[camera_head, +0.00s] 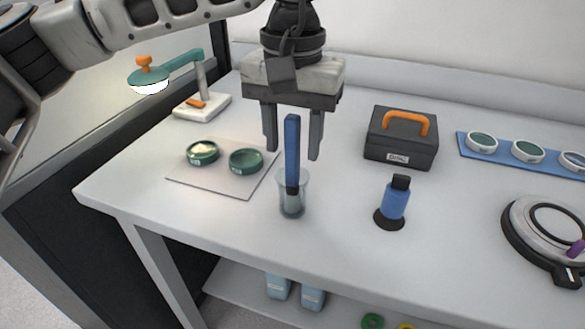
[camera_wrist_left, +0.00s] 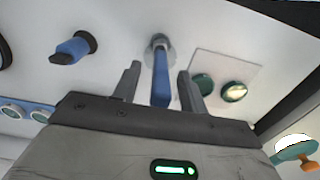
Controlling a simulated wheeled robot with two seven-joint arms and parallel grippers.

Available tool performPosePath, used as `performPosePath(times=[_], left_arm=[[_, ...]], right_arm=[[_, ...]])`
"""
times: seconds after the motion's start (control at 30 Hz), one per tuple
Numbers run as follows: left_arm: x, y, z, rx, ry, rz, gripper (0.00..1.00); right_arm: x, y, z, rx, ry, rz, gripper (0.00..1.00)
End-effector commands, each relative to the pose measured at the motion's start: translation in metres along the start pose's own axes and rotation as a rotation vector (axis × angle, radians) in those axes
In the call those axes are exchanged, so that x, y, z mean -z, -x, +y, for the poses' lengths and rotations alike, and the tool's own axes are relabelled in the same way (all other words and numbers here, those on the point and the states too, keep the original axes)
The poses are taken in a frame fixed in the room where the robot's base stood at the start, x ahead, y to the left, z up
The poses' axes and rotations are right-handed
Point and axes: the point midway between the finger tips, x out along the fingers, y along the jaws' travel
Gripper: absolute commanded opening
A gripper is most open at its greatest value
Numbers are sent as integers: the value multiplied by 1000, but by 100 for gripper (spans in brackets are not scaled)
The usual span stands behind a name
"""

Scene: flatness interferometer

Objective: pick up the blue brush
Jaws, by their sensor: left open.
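The blue brush (camera_head: 292,150) stands upright in a small clear glass (camera_head: 293,203) on the white table, its handle pointing up. My left gripper (camera_head: 294,150) hangs above the table with its fingers pointing down, one on each side of the brush handle. It is open, and gaps show between the handle and both fingers. In the left wrist view the blue brush (camera_wrist_left: 161,78) shows between the two open fingers of my left gripper (camera_wrist_left: 160,80), with the glass (camera_wrist_left: 159,42) beyond it. My right gripper is in neither view.
A blue bottle with a black cap (camera_head: 395,198) stands right of the glass. A mat (camera_head: 213,187) with two green dishes lies to the left. A dark box with an orange handle (camera_head: 402,138) stands behind. A lamp-like stand (camera_head: 200,105) is at back left, a round instrument (camera_head: 552,235) at right.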

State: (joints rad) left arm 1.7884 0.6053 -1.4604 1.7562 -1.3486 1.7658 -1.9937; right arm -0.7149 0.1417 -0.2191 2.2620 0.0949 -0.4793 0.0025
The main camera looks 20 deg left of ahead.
Motion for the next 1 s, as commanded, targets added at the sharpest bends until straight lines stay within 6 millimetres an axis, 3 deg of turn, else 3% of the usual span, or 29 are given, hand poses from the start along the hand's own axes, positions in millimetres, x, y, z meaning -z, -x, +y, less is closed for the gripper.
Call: performPosePath(times=[0.1, 0.37, 0.5, 0.53, 0.83, 1.0], left_arm=[[0, -12, 0, -1, 1, -2, 43], [0, -14, 0, -1, 1, 0, 43], [0, -14, 0, -1, 1, 0, 4], [0, -14, 0, -1, 1, 0, 0], [0, -12, 0, -1, 1, 0, 0], [1, 8, 0, -2, 1, 4, 0]], right_arm=[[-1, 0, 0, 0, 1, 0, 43], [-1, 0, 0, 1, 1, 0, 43], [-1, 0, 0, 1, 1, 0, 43], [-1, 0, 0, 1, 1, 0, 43], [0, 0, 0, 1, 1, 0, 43], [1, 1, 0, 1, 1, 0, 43]])
